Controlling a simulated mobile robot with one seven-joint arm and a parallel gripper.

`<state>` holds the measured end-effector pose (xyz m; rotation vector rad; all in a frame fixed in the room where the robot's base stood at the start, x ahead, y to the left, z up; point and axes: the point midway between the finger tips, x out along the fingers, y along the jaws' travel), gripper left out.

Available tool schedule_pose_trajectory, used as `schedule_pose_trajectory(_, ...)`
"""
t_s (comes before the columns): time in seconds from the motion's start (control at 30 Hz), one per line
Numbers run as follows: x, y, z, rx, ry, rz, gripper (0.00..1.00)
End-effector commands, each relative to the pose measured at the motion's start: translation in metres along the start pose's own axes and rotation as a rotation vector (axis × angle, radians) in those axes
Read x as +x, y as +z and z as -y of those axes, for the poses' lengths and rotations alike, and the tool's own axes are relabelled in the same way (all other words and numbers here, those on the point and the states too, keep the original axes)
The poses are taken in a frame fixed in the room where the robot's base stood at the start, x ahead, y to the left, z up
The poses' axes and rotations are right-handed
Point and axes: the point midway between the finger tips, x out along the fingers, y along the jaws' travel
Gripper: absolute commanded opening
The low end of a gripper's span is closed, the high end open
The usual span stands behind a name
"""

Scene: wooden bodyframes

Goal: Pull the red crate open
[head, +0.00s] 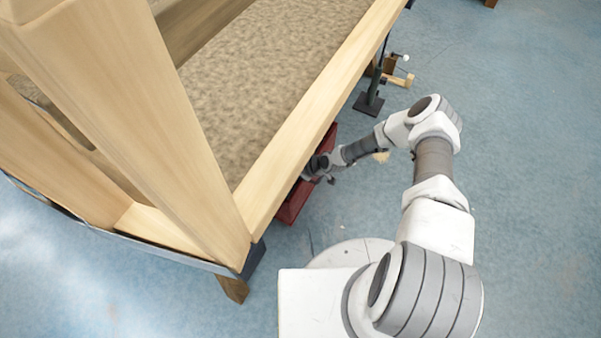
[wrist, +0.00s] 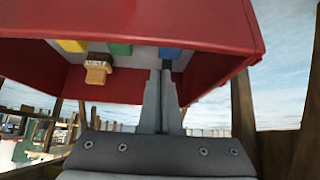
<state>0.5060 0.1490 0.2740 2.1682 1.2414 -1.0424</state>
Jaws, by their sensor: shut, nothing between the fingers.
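The red crate (head: 293,204) sits low under the edge of the wooden frame in the head view, partly hidden by the frame and by my arm. My gripper (head: 314,171) is at the crate, its fingertips too small and covered to make out there. In the wrist view the red crate (wrist: 190,22) fills the top, with yellow, green and blue pieces and a small wooden piece (wrist: 97,69) showing within its red walls. My gripper (wrist: 167,68) is shut and empty, its fingers overlapping the crate's interior in the picture. I cannot tell whether they touch it.
The large wooden frame (head: 302,125) with a speckled panel (head: 265,75) stands at the left, above the crate. A dark stand (head: 370,103) and small wooden parts (head: 398,80) are beyond my arm. The blue floor at the right is clear.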

Motion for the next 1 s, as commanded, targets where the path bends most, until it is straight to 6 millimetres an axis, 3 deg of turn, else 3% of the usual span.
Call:
schedule_pose_trajectory(0.03, 0.015, 0.003, 0.001, 0.001, -0.001, -0.001, 0.0)
schedule_pose_trajectory(0.33, -0.012, 0.028, -0.001, 0.002, 0.001, 0.0, 0.0)
schedule_pose_trajectory(1.0, -0.016, 0.03, 0.003, 0.0, 0.0, 0.0, 0.0)
